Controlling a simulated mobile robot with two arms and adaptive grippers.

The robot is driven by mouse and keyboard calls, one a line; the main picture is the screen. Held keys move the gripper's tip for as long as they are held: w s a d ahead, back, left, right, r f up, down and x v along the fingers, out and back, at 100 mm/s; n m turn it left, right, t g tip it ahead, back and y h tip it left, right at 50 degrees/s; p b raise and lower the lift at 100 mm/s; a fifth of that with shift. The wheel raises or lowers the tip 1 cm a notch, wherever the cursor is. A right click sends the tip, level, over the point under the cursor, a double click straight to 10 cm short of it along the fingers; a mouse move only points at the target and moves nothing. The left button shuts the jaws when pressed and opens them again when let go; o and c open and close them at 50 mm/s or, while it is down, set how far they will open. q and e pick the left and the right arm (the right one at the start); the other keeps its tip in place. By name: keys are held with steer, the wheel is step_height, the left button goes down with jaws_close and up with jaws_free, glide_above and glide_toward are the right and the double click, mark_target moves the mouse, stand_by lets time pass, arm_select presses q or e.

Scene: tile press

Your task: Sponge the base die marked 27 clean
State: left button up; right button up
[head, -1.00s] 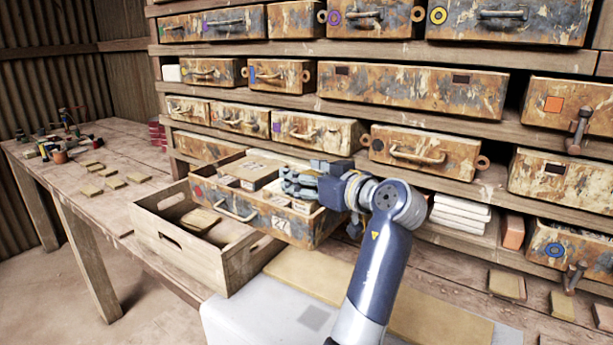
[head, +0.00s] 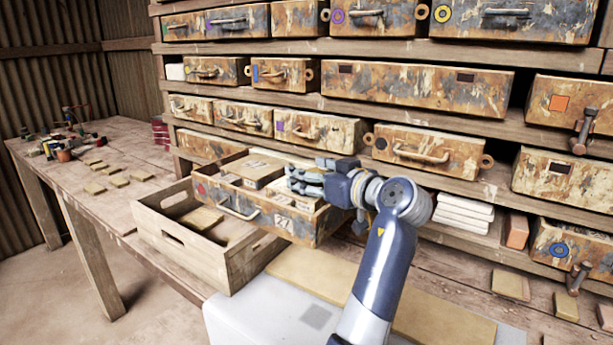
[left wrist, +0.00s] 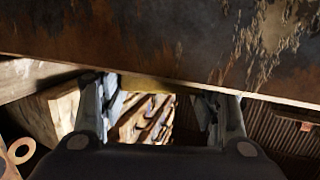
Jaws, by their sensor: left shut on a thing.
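My left gripper (head: 305,180) is over the right part of an open rusty drawer (head: 238,208) in the head view. In the left wrist view the gripper (left wrist: 160,100) is shut on a thin yellow thing (left wrist: 148,84), which looks like the sponge. Its fingers stand apart around it. The drawer front bears a number that looks like 27 and a red mark. Several blocks (head: 254,170) lie in the drawer. I cannot read a 27 on any block, and the gripper hides some of them. My right gripper is not in view.
A wooden crate (head: 208,262) with flat tan pieces stands under the drawer's left side. Closed rusty drawers (head: 425,150) on shelves rise close behind the gripper. White slabs (head: 463,214) lie to its right. A grey block (head: 280,315) and tan board are in front.

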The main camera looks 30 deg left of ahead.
arm_select(q)
steer(key=shift+w, duration=0.15)
steer(key=shift+w+d+f, duration=0.1)
steer(key=shift+w+f, duration=0.05)
steer(key=shift+w, duration=0.9)
steer(key=shift+s+f, duration=0.1)
steer(key=shift+s, duration=1.05)
steer(key=shift+s+a+r, duration=0.15)
steer(key=shift+s, duration=0.55)
steer(key=shift+s+a+r, duration=0.1)
steer(key=shift+s+a, duration=0.05)
steer(key=shift+s, duration=0.5)
